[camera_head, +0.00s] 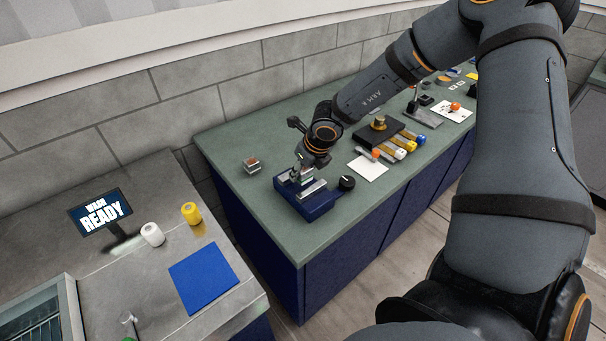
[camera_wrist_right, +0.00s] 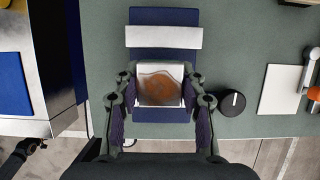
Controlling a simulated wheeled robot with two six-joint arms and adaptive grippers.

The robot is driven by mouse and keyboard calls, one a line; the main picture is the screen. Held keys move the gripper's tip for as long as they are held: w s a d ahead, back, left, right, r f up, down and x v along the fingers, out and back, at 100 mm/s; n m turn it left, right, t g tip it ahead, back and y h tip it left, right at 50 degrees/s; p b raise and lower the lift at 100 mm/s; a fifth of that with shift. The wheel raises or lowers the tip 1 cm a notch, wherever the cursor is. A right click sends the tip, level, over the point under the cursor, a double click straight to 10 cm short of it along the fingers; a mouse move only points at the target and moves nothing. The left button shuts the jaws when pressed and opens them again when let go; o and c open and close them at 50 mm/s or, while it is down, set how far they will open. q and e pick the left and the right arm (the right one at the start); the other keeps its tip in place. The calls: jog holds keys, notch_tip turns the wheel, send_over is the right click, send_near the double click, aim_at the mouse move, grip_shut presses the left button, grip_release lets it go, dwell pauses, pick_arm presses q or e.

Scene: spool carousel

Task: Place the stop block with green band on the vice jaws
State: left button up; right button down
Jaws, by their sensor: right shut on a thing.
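My right gripper (camera_head: 299,172) is over the blue vice (camera_head: 318,206) at the near end of the green bench. In the right wrist view its fingers (camera_wrist_right: 160,92) are shut on the sides of a silver block (camera_wrist_right: 160,76), which has a brownish patch on top. A small greenish spot shows at the fingertips in the head view; I cannot clearly make out a band. One pale vice jaw (camera_wrist_right: 163,37) shows bare beyond the block; the other is partly hidden. I cannot tell whether the block touches the jaws.
A small block with a reddish band (camera_head: 252,165) stands left of the vice. A black knob (camera_head: 347,183) is to its right. A white card (camera_head: 368,168) and several colored pieces lie farther along. A steel counter with a blue mat (camera_head: 204,277) is at left.

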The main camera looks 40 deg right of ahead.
aim_at(303, 178)
jog(key=x, duration=0.3)
jog(key=shift+s+d+f+b, duration=0.1)
jog(key=shift+d+f+b, duration=0.2)
jog(key=shift+f+b, duration=0.1)
jog(key=shift+d, duration=0.15)
jog(key=shift+s, duration=0.2)
jog(key=shift+f, duration=0.1)
jog(key=c, duration=0.8)
grip_release()
pick_arm(q)
jog(key=shift+w+d+f, duration=0.35)
jog(key=shift+w+d, duration=0.1)
jog(key=shift+w, duration=0.15)
jog(key=shift+w+d+f, duration=0.35)
jog(key=shift+w+d, duration=0.1)
jog(key=shift+w, duration=0.15)
pick_arm(e)
jog(key=shift+o, duration=0.2)
